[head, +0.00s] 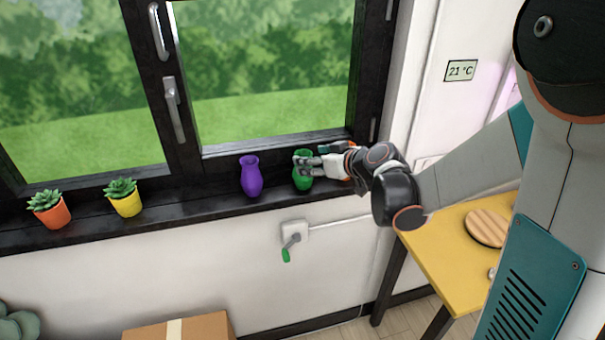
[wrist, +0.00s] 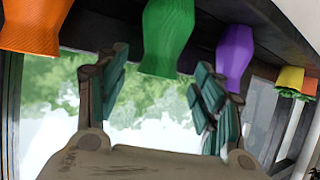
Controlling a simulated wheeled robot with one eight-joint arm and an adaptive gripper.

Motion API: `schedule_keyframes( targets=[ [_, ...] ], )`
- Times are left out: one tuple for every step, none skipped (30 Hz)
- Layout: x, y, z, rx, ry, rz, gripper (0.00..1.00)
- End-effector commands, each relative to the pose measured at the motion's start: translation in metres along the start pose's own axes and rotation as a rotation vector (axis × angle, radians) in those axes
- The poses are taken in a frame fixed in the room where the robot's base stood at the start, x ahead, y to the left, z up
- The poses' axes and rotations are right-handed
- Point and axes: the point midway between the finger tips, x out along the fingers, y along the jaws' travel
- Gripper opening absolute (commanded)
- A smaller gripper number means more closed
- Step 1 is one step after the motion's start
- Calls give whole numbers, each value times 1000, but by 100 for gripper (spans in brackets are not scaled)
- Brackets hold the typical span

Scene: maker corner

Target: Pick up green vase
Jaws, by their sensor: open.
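The green vase (head: 303,184) stands upright on the dark windowsill, right of the purple vase (head: 251,178). My gripper (head: 302,164) reaches in from the right at the vase's upper part and hides some of it. In the wrist view, which is upside down, the green vase (wrist: 166,36) is ahead of the fingers, roughly centred between them. The gripper (wrist: 162,70) is open with nothing held. I cannot tell whether a finger touches the vase. The purple vase (wrist: 235,52) is beside it in the wrist view.
An orange object (wrist: 30,26) stands on the green vase's other side in the wrist view. Potted succulents in orange (head: 50,217) and yellow (head: 127,205) pots stand farther left on the sill (head: 190,218). The window is behind. A yellow table (head: 440,250) is at right.

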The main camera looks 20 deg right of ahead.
Motion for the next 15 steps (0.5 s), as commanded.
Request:
schedule_keyframes(
  targets=[
    [2, 0, 0, 0, 0, 0, 62],
    [3, 0, 0, 0, 0, 0, 62],
    [6, 0, 0, -1, 0, 0, 62],
    [8, 0, 0, -1, 0, 0, 62],
    [12, 0, 0, -1, 0, 0, 62],
    [17, 0, -1, -1, 0, -1, 62],
    [22, 0, -1, -1, 0, -2, 62],
    [26, 0, -1, -1, 0, -2, 62],
    [32, 0, -2, -1, 0, -2, 62],
    [37, 0, -2, -1, 0, -2, 62],
    [41, 1, -2, -1, 0, -1, 62],
    [46, 1, -2, -2, 0, 0, 62],
    [49, 1, -2, -1, 0, 0, 62],
    [51, 1, -2, -1, 0, 0, 62],
    [52, 1, -3, 0, 0, 0, 62]
  ],
)
